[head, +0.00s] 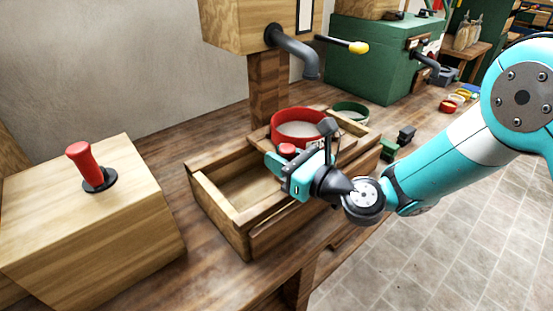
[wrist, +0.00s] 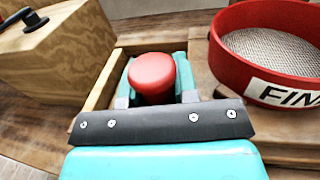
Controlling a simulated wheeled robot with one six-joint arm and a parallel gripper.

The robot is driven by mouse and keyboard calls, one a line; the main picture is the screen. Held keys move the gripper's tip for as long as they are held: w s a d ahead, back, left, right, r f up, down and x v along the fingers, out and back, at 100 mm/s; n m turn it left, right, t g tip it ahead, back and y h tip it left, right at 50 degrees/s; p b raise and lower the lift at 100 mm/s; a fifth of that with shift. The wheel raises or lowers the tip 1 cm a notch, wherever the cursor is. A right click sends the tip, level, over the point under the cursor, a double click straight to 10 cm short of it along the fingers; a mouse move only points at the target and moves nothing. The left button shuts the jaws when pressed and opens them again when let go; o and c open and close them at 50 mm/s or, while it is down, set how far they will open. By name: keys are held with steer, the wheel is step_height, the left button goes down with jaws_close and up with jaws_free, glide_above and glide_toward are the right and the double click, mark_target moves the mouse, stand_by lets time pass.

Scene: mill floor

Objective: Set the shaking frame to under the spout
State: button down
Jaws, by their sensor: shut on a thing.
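The shaking frame (head: 259,137) is a wooden carriage in a long wooden trough (head: 222,213). It bears a red-rimmed sieve (head: 283,134) and a green-rimmed sieve (head: 352,106). In the wrist view the red sieve (wrist: 232,68) shows grey mesh and a label that starts "FIN". My gripper (head: 287,158) is shut on a red knob (wrist: 152,76) at the frame's near left, beside the red sieve. The grey spout (head: 305,60) hangs above, with its mouth roughly over the red sieve. Exact alignment is hard to tell. My gripper partly hides the frame's near side.
A yellow-tipped lever (head: 357,47) sticks out beside the spout. A wooden box (head: 95,215) with a red-handled lever (head: 85,163) stands at the left. A green machine (head: 370,60) stands behind. The trough's left part is empty.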

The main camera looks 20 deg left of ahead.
steer(key=shift+w+d+r, duration=0.15)
steer(key=shift+w+d, duration=0.05)
steer(key=shift+w, duration=0.25)
steer(key=shift+w+d+r, duration=0.15)
steer(key=shift+w+d, duration=0.05)
steer(key=shift+w, duration=0.35)
steer(key=c, duration=0.9)
jaws_free()
steer(key=shift+w+d, duration=0.1)
steer(key=shift+f, duration=0.1)
steer(key=shift+s, duration=0.2)
steer(key=shift+f, duration=0.1)
